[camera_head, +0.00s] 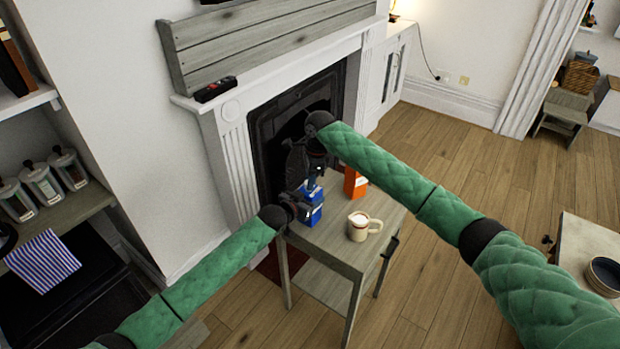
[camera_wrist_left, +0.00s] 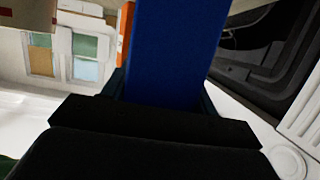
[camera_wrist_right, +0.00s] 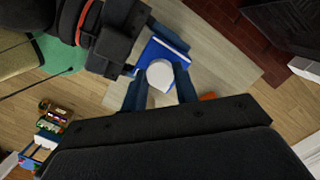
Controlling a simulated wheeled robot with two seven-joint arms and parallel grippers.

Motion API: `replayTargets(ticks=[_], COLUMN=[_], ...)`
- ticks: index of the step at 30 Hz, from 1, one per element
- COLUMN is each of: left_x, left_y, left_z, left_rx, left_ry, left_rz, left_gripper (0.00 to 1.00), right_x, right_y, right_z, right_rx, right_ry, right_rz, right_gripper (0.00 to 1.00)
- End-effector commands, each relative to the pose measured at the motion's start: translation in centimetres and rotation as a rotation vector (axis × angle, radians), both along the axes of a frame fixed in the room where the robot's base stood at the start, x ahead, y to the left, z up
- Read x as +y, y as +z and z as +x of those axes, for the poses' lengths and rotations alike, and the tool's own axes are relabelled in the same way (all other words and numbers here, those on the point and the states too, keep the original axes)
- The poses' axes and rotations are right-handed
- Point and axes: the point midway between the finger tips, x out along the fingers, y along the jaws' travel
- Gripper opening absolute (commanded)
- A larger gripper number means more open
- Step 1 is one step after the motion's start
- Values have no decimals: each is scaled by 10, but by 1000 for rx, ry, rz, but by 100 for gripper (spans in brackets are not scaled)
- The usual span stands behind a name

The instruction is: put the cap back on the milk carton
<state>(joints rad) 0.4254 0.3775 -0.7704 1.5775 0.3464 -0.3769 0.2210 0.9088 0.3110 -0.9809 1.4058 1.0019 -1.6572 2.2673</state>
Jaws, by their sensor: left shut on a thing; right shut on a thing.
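The blue milk carton (camera_head: 312,215) stands on the small grey table (camera_head: 335,247). My left gripper (camera_head: 292,206) is shut on its side; in the left wrist view the blue carton (camera_wrist_left: 172,50) fills the space between the fingers. My right gripper (camera_head: 311,186) is over the carton's top, pointing down. In the right wrist view its fingers are shut on the round white cap (camera_wrist_right: 160,75), which lies in front of the carton's blue-and-white top (camera_wrist_right: 157,52). Whether the cap touches the spout cannot be told; the spout is hidden, and the cap is not discernible in the head view.
A cream mug (camera_head: 359,228) stands on the table to the right. The fireplace (camera_head: 285,115) is close behind the table.

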Motion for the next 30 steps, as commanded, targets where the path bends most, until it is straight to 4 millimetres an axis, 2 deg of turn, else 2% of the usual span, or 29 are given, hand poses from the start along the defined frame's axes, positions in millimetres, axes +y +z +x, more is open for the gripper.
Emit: replayTargets(ticks=[16, 17, 20, 23, 30], left_x=[0, 0, 0, 0, 0], left_y=[0, 1, 0, 0, 0], left_z=[0, 0, 0, 0, 0], left_rx=[-1, -1, -1, -1, 0], left_ry=[0, 0, 0, 0, 0], left_rz=[-1, -1, -1, -1, 0], left_gripper=[18, 0, 0, 0, 0], right_x=[0, 0, 1, 2, 4], right_y=[-9, -9, -9, -9, -9], right_z=[0, 0, -1, -2, -3], right_rx=[1, 0, 1, 1, 3], right_ry=[1, 0, -24, -114, -503], right_rz=[0, 0, 0, 1, 3], right_gripper=[8, 8, 8, 8, 8])
